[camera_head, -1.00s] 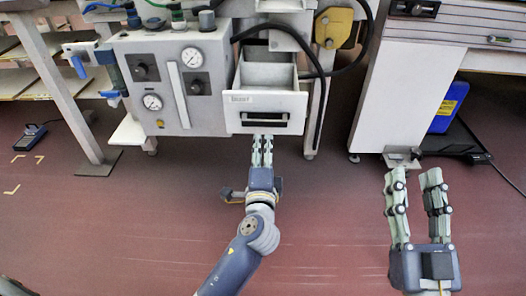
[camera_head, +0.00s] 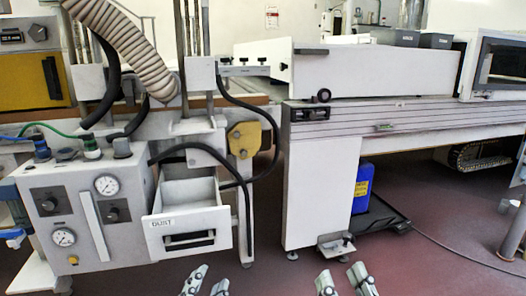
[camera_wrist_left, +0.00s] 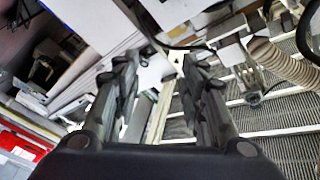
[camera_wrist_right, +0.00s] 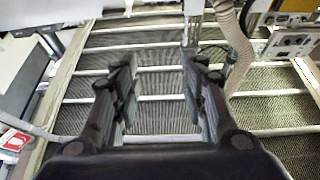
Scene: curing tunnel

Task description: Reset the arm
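My left gripper (camera_head: 206,284) shows at the bottom of the head view, below the open drawer (camera_head: 188,218) labelled "DUST". Its two fingertips are apart, with clear space between the gripper and the drawer front. The left wrist view shows the left gripper (camera_wrist_left: 160,75) open, with nothing between its fingers. My right gripper (camera_head: 342,281) shows at the bottom of the head view, further right, with its fingertips apart. The right wrist view shows the right gripper (camera_wrist_right: 158,80) open and empty. The lower parts of both grippers lie outside the head view.
The gauge panel (camera_head: 75,215) stands left of the drawer. A long white machine (camera_head: 400,140) fills the right, with a blue container (camera_head: 362,188) on a black tray (camera_head: 385,217) beneath it. A ribbed hose (camera_head: 130,45) hangs at upper left.

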